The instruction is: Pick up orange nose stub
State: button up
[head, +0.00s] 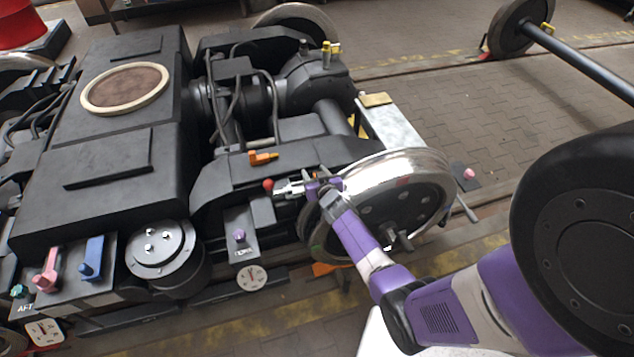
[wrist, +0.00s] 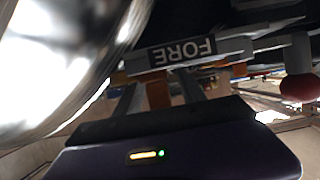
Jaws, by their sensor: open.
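The orange nose stub (head: 263,157) lies on its side on the dark bogie frame in the head view, left of and behind my gripper. My gripper (head: 318,185) is open beside the upper left of the silver wheel, close to a lever with a red ball (head: 268,185). The stub stands clear of the jaws there. In the wrist view my gripper's two fingers (wrist: 160,97) reach towards a plate marked FORE (wrist: 185,52). An orange patch (wrist: 158,92) shows between them; I cannot tell what it belongs to. The red ball (wrist: 298,88) is at the right.
The silver wheel (head: 425,165) is right beside my gripper and fills the wrist view's left. A purple stub (head: 240,236) stands on a labelled plate. Pink (head: 46,278) and blue (head: 92,258) stubs are at left. Hoses (head: 270,95) run behind the orange stub.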

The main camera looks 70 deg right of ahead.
grip_shut()
jog(key=shift+r, duration=0.2)
